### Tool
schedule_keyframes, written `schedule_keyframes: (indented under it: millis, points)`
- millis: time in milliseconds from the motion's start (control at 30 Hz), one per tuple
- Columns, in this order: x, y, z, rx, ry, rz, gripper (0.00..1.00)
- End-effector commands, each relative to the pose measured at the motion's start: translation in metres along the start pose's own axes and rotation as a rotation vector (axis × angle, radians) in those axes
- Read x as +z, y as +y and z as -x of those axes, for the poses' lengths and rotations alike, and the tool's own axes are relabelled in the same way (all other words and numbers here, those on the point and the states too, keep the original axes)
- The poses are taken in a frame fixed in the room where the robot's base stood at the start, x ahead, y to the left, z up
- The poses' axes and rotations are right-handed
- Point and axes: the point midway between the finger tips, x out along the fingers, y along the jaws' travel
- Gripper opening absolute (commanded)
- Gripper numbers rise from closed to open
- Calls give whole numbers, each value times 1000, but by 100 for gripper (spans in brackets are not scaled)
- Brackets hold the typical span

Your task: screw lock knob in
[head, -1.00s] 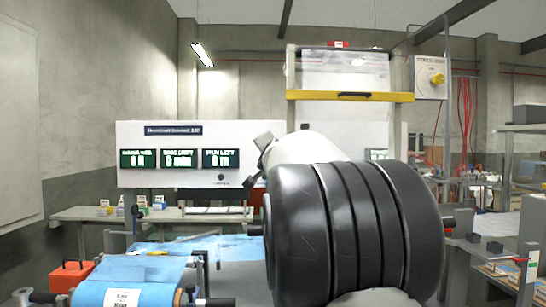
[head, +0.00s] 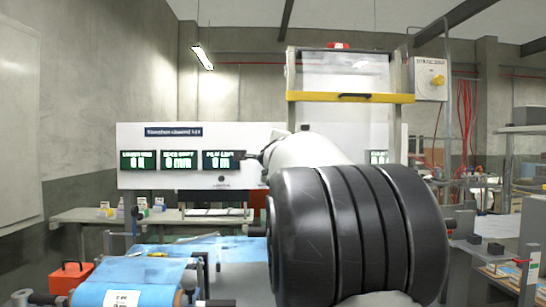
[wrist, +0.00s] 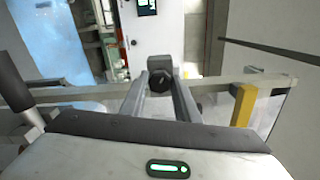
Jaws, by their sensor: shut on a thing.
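In the wrist view my gripper (wrist: 161,88) has its two grey fingers on either side of a dark, round-faced knob (wrist: 160,66), and it is shut on it. The knob's far side and any thread or hole behind it are hidden, so I cannot tell how it is seated. In the head view my white arm reaches away from the camera. Its small dark end shows by the right edge of the displays, too small to make out the fingers or the knob.
A blue film roll (head: 125,292) lies at the lower left, beside an orange-red box (head: 71,277). A white panel with lit displays (head: 178,159) stands behind. A yellow bar (head: 350,97) crosses the frame above. My arm covers much of the middle. A yellow piece (wrist: 243,105) is right of my gripper.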

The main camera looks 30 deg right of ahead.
Motion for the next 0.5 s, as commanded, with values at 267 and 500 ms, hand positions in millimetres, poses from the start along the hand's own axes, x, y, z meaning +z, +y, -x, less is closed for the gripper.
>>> schedule_keyframes:
  millis: [267,500]
  points:
    - [-1,6,-1,11,0,-68,6]
    - [-1,6,-1,11,0,-77,6]
